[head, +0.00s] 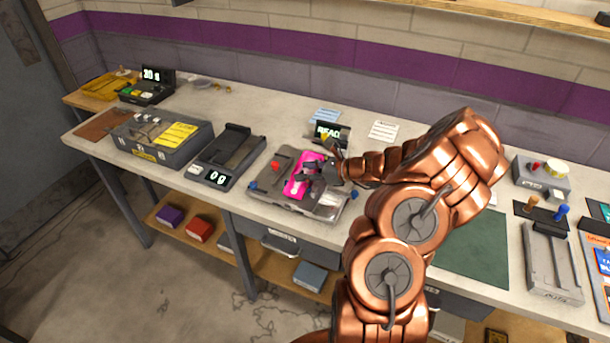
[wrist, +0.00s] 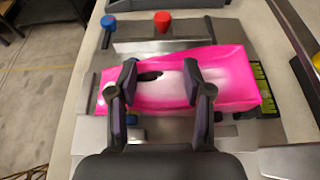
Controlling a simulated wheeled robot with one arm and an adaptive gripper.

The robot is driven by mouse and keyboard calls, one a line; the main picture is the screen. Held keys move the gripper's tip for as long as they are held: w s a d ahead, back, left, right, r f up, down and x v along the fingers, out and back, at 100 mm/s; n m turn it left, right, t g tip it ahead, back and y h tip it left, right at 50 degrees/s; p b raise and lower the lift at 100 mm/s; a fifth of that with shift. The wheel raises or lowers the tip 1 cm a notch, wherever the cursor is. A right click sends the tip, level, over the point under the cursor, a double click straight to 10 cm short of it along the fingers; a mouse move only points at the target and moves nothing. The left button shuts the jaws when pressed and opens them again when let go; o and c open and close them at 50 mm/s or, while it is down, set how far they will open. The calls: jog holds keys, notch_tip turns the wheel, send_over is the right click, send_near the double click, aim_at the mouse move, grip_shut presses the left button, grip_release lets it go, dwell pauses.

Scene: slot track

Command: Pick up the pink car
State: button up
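The pink car (head: 302,176) sits in a grey metal fixture (head: 277,201) on the bench in the head view. In the wrist view the pink car (wrist: 225,73) lies lengthwise across the picture, with a pale middle and a dark opening. My gripper (head: 322,174) is over the car. In the wrist view my gripper (wrist: 160,80) has its two dark fingers spread wide, over the car's near side and middle, with car body showing between them. I cannot tell whether the fingers touch the car.
The fixture has a red knob (wrist: 162,20) and a blue knob (wrist: 108,21) along one side. A display stand (head: 331,131) is behind it. A scale-like device (head: 228,155) and a grey box (head: 160,140) stand to the left. A green mat (head: 472,243) lies to the right.

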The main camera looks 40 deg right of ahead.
jog(key=c, duration=0.4)
jog(key=shift+r, duration=0.15)
